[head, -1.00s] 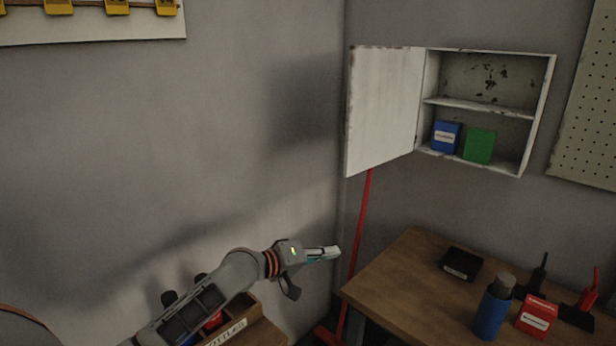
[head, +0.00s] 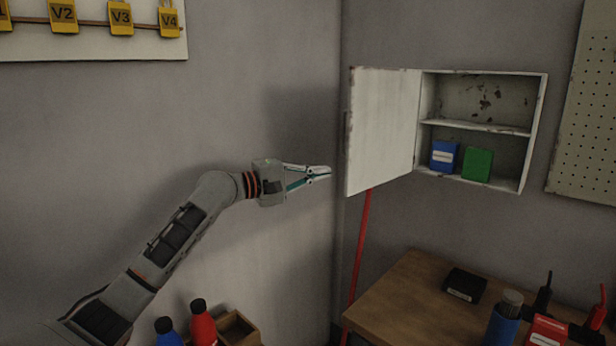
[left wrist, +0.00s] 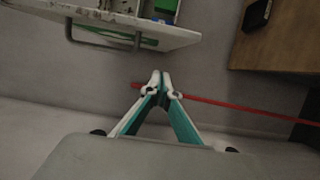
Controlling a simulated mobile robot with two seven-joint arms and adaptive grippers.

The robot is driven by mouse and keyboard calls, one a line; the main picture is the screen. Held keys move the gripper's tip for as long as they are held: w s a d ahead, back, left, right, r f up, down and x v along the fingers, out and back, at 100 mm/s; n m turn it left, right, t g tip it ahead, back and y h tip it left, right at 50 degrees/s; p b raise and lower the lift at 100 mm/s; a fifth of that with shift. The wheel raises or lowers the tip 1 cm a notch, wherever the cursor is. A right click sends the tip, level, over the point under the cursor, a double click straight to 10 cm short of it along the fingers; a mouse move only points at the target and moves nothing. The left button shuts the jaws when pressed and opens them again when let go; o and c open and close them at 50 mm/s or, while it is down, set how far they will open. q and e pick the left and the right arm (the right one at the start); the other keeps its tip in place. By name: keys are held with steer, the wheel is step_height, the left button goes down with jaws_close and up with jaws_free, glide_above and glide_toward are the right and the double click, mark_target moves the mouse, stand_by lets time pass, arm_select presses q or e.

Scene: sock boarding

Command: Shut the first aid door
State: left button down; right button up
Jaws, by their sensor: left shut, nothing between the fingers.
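The first aid cabinet (head: 487,128) hangs on the back wall with two shelves showing. Its white door (head: 383,128) is swung wide open to the left. My left gripper (head: 328,172) is shut and empty, just left of the door's free edge and apart from it in the head view. In the left wrist view, the door (left wrist: 150,32) is at the top with a handle (left wrist: 68,33) on its outer face, and my shut fingertips (left wrist: 160,75) are below it. My right gripper is not in view.
A blue box (head: 444,156) and a green box (head: 477,164) stand on the lower shelf. A wooden table (head: 410,295) with a black box (head: 464,285) and bottles is below. A red pole (head: 361,245) leans under the door.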

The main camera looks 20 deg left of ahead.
mark_target(346, 175)
arm_select(q)
steer(key=w+d, duration=0.1)
steer(key=d, duration=0.5)
steer(key=shift+w+p, duration=0.15)
steer(key=shift+p, duration=0.3)
steer(key=shift+d, duration=0.15)
